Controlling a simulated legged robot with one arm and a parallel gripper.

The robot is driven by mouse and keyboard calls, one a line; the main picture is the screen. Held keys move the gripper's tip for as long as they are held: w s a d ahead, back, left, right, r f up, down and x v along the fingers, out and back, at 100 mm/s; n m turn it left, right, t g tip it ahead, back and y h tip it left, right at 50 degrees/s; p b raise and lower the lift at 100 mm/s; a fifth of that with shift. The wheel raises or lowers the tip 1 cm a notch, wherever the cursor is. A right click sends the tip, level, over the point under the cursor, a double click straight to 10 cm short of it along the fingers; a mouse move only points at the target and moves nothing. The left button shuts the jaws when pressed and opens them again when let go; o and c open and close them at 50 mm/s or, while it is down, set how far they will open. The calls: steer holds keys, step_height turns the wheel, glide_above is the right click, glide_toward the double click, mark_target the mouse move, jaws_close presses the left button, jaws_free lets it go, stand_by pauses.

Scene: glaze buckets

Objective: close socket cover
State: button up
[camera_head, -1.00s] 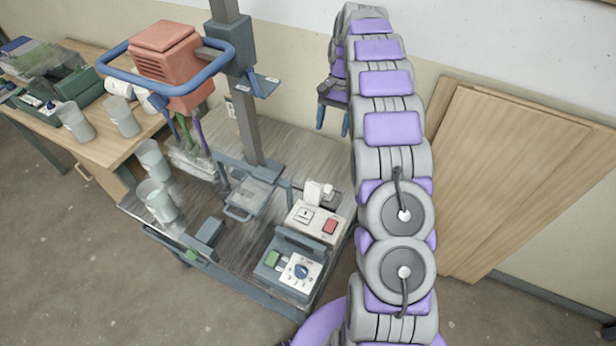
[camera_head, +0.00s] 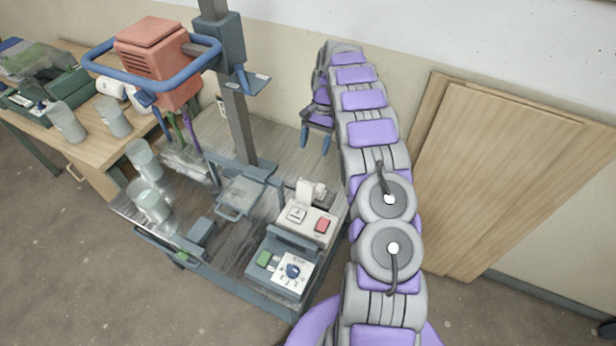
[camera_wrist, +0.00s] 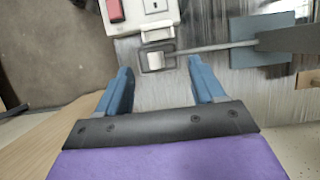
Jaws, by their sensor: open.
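The white socket box (camera_head: 309,224), with a socket and a red switch (camera_head: 322,225), sits on the cart's right side. A white upright piece (camera_head: 304,190) at its back edge looks like the cover standing open; a smaller white part is beside it. In the wrist view, the box's edge (camera_wrist: 143,22) is at the top, with a white piece (camera_wrist: 157,32) and a pale block (camera_wrist: 156,61) below it. My gripper (camera_head: 315,141) is open and empty, above and behind the box, touching nothing visible. Its blue fingers (camera_wrist: 160,75) are spread below the pale block in the wrist view.
A dial control unit (camera_head: 284,268) stands in front of the box. A grey frame with a handle (camera_head: 236,203) and the mixer post (camera_head: 235,125) are to the left. Wooden boards (camera_head: 510,170) lean on the wall at right. Glass beakers (camera_head: 149,200) stand on the cart's left side.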

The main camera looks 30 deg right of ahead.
mark_target(308, 182)
steer(key=b+x, duration=0.2)
steer(key=x, duration=0.9)
steer(key=shift+s+f, duration=0.1)
steer(key=shift+f, duration=0.45)
steer(key=shift+d, duration=0.1)
jaws_close()
